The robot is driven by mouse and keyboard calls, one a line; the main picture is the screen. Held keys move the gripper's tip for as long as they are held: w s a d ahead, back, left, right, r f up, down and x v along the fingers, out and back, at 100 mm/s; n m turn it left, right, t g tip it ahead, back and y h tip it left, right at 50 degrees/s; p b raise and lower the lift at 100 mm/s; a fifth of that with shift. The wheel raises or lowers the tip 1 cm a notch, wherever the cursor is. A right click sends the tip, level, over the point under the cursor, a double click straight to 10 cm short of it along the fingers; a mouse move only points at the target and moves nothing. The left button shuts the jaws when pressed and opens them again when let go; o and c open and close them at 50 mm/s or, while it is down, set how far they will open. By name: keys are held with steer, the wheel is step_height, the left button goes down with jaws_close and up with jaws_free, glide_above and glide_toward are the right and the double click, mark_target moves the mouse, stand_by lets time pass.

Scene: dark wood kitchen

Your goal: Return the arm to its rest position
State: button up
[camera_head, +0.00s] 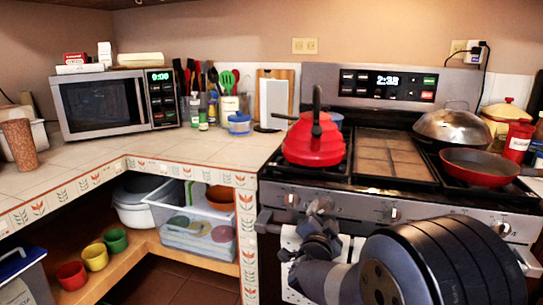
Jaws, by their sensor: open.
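My arm rises from the lower right of the head view, its large dark joint close to the camera and in front of the oven. Its thinner links reach left and fold upward to my gripper (320,207), which is small and dark against the stove's front panel. My gripper is open, and I see nothing held in it. It is below and in front of the red kettle (314,143), apart from it. The fingertips are hard to make out against the dark stove front.
The stove (281,197) stands close in front, with a red pan (480,166) and a domed lid (446,127) on top. The tiled counter (205,148) is at left, holding a microwave (103,103). Cups and bins sit on the shelf (143,246) below.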

mark_target(326, 209)
steer(key=x, duration=0.4)
stand_by(0.3)
